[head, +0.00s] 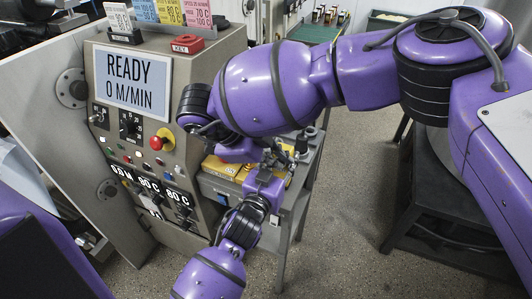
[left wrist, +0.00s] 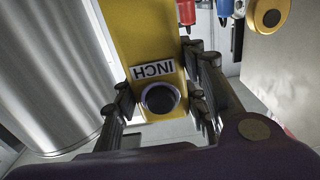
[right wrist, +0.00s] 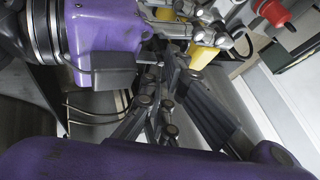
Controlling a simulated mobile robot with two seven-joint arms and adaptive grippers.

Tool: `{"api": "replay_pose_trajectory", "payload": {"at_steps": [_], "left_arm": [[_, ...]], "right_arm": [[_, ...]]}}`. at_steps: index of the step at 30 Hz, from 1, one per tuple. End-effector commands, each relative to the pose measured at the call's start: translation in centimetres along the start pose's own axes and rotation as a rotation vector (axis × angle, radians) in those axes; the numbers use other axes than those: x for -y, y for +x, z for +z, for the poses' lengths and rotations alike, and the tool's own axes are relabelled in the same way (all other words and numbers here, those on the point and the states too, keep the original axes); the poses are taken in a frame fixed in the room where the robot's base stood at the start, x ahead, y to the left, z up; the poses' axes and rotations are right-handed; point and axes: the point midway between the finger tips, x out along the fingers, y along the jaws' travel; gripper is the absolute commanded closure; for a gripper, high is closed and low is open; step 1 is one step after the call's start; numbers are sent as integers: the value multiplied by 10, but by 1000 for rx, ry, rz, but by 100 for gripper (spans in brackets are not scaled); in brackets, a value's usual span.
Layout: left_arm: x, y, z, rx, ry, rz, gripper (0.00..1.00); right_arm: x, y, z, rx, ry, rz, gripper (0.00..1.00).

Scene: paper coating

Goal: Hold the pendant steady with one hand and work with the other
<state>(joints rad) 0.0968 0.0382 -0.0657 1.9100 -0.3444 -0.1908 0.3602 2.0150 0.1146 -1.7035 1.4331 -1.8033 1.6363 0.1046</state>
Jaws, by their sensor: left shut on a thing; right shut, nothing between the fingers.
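The yellow pendant (left wrist: 146,38) fills the middle of the left wrist view, with a label reading INCH and a round dark button (left wrist: 160,98). My left gripper (left wrist: 162,108) is shut on it, a finger on either side. In the right wrist view, my right gripper (right wrist: 163,72) is shut and empty, close to my purple left wrist. A yellow piece (right wrist: 201,56) shows just beyond its fingertips, partly hidden; I cannot tell whether they touch. In the head view, my right gripper (head: 279,153) is just above the left one, and both are crowded together, hiding much of the pendant.
The control panel (head: 150,170) stands left, with a READY 0 M/MIN screen (head: 130,81) and a red stop button (head: 157,143). Coloured cards (head: 170,11) and a red KEY block (head: 187,44) are on top. A grey cart (head: 297,205) stands beside it. Open floor (head: 340,215) lies right.

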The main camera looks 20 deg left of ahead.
Motion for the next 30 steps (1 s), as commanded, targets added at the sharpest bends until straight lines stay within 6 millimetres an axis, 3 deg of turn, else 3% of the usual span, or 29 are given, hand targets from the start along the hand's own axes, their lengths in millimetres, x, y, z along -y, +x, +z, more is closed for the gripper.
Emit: {"api": "replay_pose_trajectory", "payload": {"at_steps": [3,9,20,25,30], "left_arm": [[0,0,0,0,0,0,91],[0,0,0,0,0,0,91],[0,0,0,0,0,0,91],[0,0,0,0,0,0,91],[0,0,0,0,0,0,91]], "right_arm": [[0,18,0,-1,2,1,100],[0,32,0,0,0,0,100],[1,34,0,0,1,-1,100],[15,41,0,0,2,-1,100],[16,42,0,0,1,-1,100]]}}
